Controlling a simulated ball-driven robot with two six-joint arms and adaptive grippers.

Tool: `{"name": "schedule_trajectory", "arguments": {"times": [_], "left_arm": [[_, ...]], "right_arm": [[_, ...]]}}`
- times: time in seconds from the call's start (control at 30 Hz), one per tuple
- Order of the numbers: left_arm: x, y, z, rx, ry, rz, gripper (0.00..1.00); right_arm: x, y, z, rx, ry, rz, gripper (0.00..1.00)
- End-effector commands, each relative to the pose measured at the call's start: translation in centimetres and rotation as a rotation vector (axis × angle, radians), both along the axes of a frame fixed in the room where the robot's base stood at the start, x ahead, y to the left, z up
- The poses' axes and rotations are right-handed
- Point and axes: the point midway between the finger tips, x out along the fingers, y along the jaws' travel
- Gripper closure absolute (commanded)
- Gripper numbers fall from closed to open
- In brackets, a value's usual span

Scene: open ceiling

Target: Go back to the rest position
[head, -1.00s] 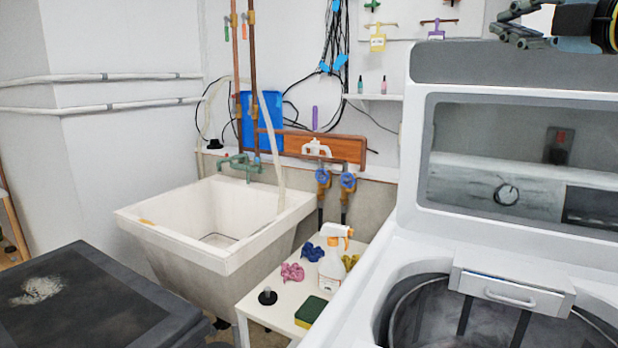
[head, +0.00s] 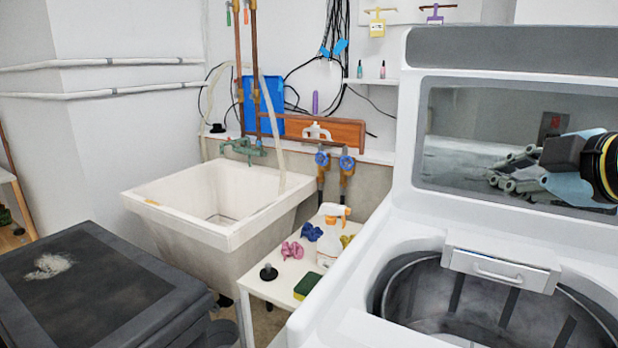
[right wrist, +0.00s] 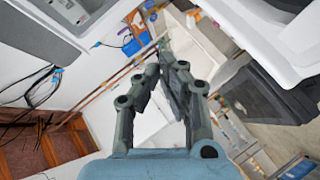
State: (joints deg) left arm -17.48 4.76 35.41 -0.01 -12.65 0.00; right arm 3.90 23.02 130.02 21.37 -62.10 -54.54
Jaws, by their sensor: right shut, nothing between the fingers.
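My right gripper (head: 515,170) shows at the right of the head view, in front of the washer's raised lid. Its grey linked fingers point left and hold nothing. In the right wrist view the gripper (right wrist: 172,52) has its fingers brought together at the tips, with nothing between them. The fingers stand clear of the sink, which lies behind them in that view. My left gripper is not in view.
The open washer (head: 400,270) fills the right side. A white sink (head: 160,210) stands left of centre, with a dark lidded box (head: 90,290) at front left. A small white table (head: 262,290) holds a spray bottle (head: 330,240), a sponge (head: 307,286) and cloths.

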Motion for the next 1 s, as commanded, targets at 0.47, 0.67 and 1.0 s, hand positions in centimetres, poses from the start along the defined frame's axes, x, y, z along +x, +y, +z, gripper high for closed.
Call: {"name": "schedule_trajectory", "arguments": {"times": [0.47,0.67,1.0], "left_arm": [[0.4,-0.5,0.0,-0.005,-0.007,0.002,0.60],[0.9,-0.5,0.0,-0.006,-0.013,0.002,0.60],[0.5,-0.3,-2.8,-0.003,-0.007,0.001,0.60]], "right_arm": [[-21.3,0.2,-19.7,0.493,0.698,-0.686,1.00],[-28.6,-0.1,-22.2,0.578,0.833,-0.956,1.00],[-27.0,-1.2,-36.9,0.565,0.872,-0.991,1.00]]}}
